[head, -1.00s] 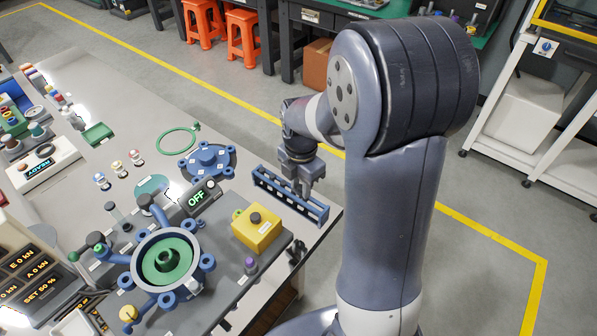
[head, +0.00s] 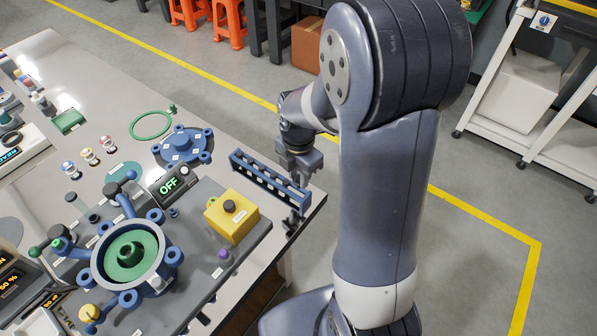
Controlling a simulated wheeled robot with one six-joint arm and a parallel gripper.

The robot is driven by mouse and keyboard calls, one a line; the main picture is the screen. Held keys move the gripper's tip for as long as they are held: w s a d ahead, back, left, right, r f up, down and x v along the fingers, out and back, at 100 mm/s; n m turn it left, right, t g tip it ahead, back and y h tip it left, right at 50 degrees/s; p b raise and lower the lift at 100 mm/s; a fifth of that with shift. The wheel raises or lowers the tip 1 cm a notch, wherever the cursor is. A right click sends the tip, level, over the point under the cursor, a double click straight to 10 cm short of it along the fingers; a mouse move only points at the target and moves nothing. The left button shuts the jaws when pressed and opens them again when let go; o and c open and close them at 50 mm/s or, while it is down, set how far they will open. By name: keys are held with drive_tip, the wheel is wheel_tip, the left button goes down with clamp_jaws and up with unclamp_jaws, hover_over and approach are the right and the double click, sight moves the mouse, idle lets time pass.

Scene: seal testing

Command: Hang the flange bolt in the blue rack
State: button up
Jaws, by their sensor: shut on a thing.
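The blue rack (head: 250,172) is a long, low frame with a row of openings. It stands on the grey table near its right edge, in the head view. My gripper (head: 300,178) points down at the rack's right end, close above or just behind it. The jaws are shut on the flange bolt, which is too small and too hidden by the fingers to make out. I cannot tell whether the bolt touches the rack.
A yellow box with a dark button (head: 232,217) stands in front of the rack. A blue flanged cover (head: 183,146) lies left of it. A dark fitting (head: 292,222) sits by the table edge near the rack. A round blue fixture with a green inside (head: 131,253) stands front left.

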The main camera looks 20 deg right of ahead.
sight(299, 188)
drive_tip(key=shift+f, duration=0.25)
idle(0.4)
drive_tip(key=shift+f+b, duration=0.7)
drive_tip(key=shift+f, duration=0.1)
drive_tip(key=shift+f, duration=0.2)
drive_tip(key=shift+f+b, duration=0.4)
drive_tip(key=shift+f+b, duration=0.45)
drive_tip(key=shift+f, duration=0.2)
idle(0.8)
drive_tip(key=o, duration=1)
drive_tip(key=shift+o, duration=0.2)
